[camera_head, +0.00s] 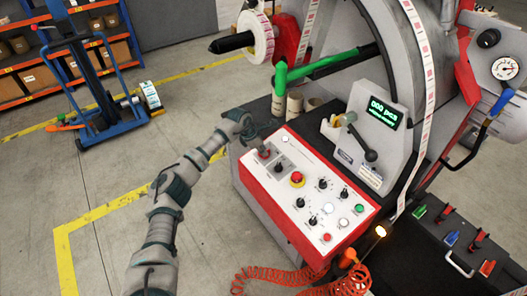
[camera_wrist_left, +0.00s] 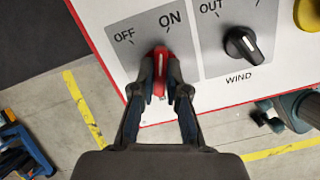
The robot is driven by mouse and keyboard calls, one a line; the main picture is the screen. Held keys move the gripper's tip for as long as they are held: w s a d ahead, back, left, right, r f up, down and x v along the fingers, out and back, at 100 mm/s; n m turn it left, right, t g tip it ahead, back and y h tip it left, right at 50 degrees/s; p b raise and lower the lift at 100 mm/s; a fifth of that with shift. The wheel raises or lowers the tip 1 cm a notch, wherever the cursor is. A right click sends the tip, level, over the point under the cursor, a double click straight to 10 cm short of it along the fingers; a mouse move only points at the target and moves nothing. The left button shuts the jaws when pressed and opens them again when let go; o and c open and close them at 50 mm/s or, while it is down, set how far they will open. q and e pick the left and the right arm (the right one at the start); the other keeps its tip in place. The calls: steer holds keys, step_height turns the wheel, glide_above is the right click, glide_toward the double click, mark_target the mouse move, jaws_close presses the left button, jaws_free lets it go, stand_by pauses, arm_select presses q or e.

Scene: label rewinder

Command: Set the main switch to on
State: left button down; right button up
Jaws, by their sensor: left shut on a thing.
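The main switch (camera_wrist_left: 161,58) is a red rotary handle with a white line, on a grey plate marked OFF and ON. In the left wrist view its upper end points nearly straight up, nearer the ON label than the OFF label. Whether it sits exactly at the ON mark I cannot tell. My left gripper (camera_wrist_left: 160,90) is shut on this handle, one finger on each side, covering its lower part. In the head view my left gripper (camera_head: 257,143) is at the upper left corner of the white control panel (camera_head: 318,165), over the red switch (camera_head: 264,153).
A black WIND knob (camera_wrist_left: 240,43) is just right of the switch. A red emergency button (camera_head: 297,178) and several knobs are farther along the panel. A green bar (camera_head: 325,64) and the large label reel are behind it.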

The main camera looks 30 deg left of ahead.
arm_select(q)
steer(key=shift+a+m, duration=0.1)
steer(key=shift+m, duration=1)
arm_select(e)
steer(key=shift+w+r, duration=0.15)
steer(key=shift+r, duration=1.05)
arm_select(q)
steer(key=shift+r, duration=0.1)
steer(key=c, duration=1.2)
jaws_free()
steer(key=shift+a, duration=0.1)
steer(key=v, duration=1.1)
steer(key=shift+a+r, duration=0.3)
arm_select(e)
steer(key=shift+a, duration=0.1)
